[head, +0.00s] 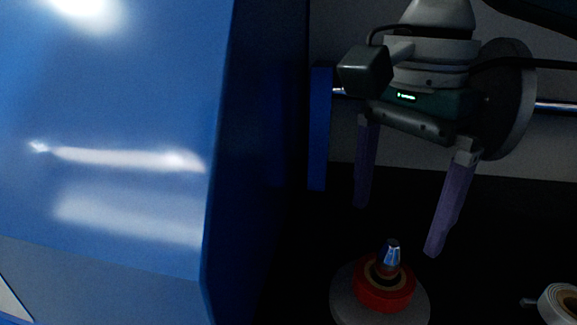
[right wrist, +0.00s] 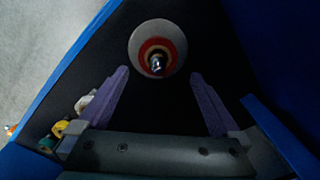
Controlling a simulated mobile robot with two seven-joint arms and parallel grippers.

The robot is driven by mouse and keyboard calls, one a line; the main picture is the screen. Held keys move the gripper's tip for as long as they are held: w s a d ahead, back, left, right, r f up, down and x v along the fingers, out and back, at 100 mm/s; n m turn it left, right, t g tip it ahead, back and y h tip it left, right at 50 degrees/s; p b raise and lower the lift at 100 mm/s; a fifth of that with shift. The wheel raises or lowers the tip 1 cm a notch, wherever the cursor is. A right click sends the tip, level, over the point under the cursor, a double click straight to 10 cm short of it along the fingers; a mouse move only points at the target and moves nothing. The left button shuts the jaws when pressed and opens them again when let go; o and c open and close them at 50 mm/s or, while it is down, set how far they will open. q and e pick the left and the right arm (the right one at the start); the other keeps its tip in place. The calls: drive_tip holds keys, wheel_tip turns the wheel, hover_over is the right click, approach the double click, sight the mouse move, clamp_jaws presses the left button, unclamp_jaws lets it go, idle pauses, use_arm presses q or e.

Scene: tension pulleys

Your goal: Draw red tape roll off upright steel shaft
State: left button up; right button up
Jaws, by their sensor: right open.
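The red tape roll (head: 385,293) sits around the upright steel shaft (head: 391,257) on a round grey base (head: 345,300) in the lower part of the head view. The shaft's shiny tip sticks up above the roll. The roll (right wrist: 144,54) and shaft tip (right wrist: 157,64) also show in the right wrist view, ahead of the fingers and roughly between them. My right gripper (head: 397,230) is open and empty, its two purple fingers pointing down above the shaft. It also shows in the right wrist view (right wrist: 158,80). My left gripper is not in view.
A large blue panel (head: 110,120) fills the left of the head view. A white roll (head: 560,303) lies at the lower right. A steel bar (head: 555,106) runs behind my right gripper. Yellow and white items (right wrist: 70,128) sit left in the right wrist view.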

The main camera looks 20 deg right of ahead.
sight(385, 267)
drive_tip(key=f, duration=0.2)
drive_tip(key=f+b, duration=0.1)
drive_tip(key=f, duration=0.4)
drive_tip(key=shift+s+f, duration=0.2)
drive_tip(key=shift+s, duration=0.05)
drive_tip(key=shift+f, duration=0.6)
drive_tip(key=shift+c, duration=1.3)
drive_tip(key=c, duration=0.9)
